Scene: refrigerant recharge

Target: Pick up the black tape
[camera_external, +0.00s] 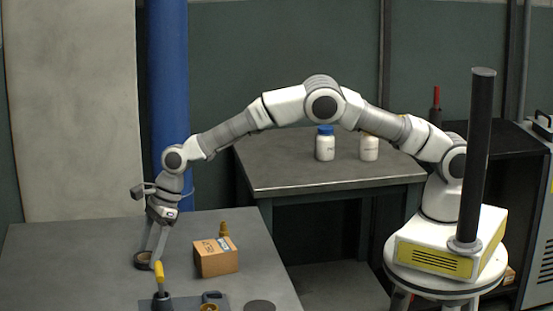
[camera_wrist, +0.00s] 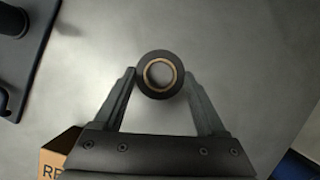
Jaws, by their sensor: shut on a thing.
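The black tape (camera_wrist: 144,79) is a black ring with a tan inner core. In the wrist view it sits between my two fingertips (camera_wrist: 160,82), which touch it on its left and right sides. In the external view the tape (camera_external: 144,258) is at the left part of the front table, under my gripper (camera_external: 155,252), which points down. My gripper is shut on the tape. The tape appears to be at the table surface; I cannot tell whether it is lifted.
A cardboard box (camera_external: 216,257) stands on the front table (camera_external: 60,260) to the right of the tape. A yellow-handled tool (camera_external: 159,272) and a dark tray (camera_external: 213,298) are nearer the front. Two white bottles (camera_external: 325,147) stand on the back table (camera_external: 290,170). The table's left side is clear.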

